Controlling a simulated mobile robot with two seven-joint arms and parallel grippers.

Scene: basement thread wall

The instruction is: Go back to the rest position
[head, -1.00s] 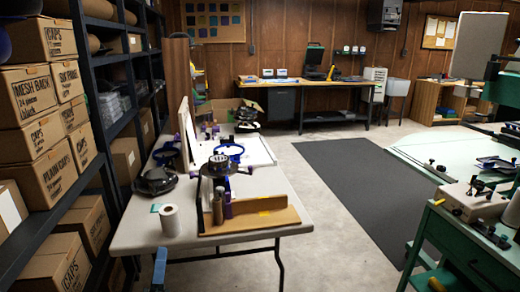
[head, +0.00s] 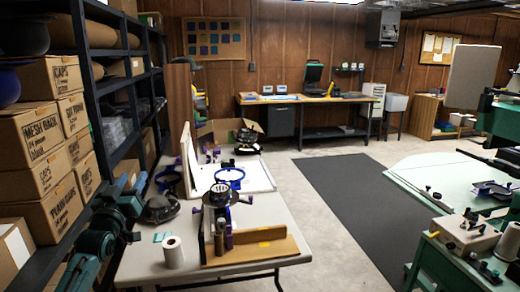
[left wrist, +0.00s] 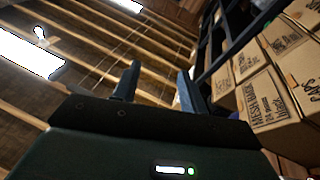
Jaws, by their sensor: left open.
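My left arm rises from the bottom left of the head view, in front of the shelf boxes and left of the grey table. Its gripper (head: 130,184) is raised near the table's far left edge, and its jaws are small and hard to make out there. In the left wrist view the two dark fingers (left wrist: 158,72) stand apart with nothing between them. They point up toward the ceiling beams. My right gripper is not in view.
A dark shelf rack (head: 112,107) with cardboard boxes (head: 35,139) stands close on the left. The grey table (head: 140,262) holds a paper roll (head: 173,252), a cap and tools. A green press (head: 430,175) is on the right. Floor around the dark mat (head: 340,195) is clear.

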